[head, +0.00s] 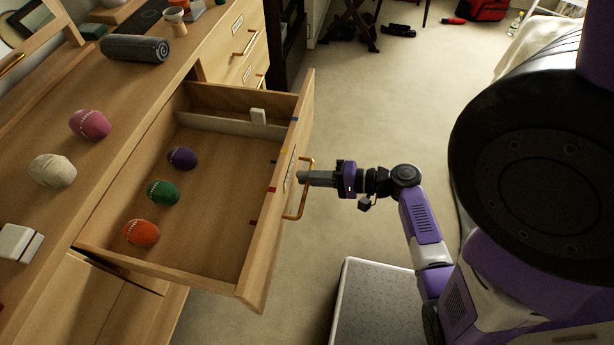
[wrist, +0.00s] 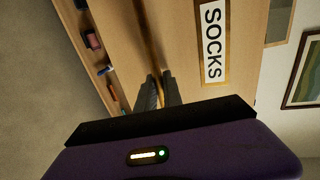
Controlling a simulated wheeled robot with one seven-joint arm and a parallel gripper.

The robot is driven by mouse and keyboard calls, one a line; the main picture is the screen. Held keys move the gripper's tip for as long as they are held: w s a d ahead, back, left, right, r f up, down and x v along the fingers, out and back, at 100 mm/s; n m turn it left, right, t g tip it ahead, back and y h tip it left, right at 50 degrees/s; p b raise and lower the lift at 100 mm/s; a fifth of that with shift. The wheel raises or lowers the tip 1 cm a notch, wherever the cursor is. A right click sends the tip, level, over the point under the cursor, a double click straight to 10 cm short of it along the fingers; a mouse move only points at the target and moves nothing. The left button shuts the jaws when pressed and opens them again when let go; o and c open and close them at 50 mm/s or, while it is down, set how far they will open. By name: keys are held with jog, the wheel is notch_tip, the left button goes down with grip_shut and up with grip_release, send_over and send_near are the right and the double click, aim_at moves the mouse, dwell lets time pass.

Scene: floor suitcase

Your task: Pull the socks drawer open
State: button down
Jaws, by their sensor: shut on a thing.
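The socks drawer (head: 220,200) stands pulled well out of the wooden dresser in the head view. Inside it lie rolled socks: a purple one (head: 182,158), a green one (head: 163,192) and an orange one (head: 141,233). The drawer front carries a brass handle (head: 303,200) and a label, which reads SOCKS in the wrist view (wrist: 213,42). My gripper (head: 306,178) is at the handle's middle. In the wrist view its fingers (wrist: 158,90) are shut on the handle bar (wrist: 153,40), close to the drawer front.
On the dresser top are a pink sock ball (head: 90,125), a cream one (head: 52,171) and a dark grey roll (head: 135,48). A light-topped box (head: 372,305) stands on the floor below my arm.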

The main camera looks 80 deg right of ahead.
jog(key=c, duration=1.5)
grip_release()
jog(key=v, duration=0.7)
jog(key=shift+s, duration=0.45)
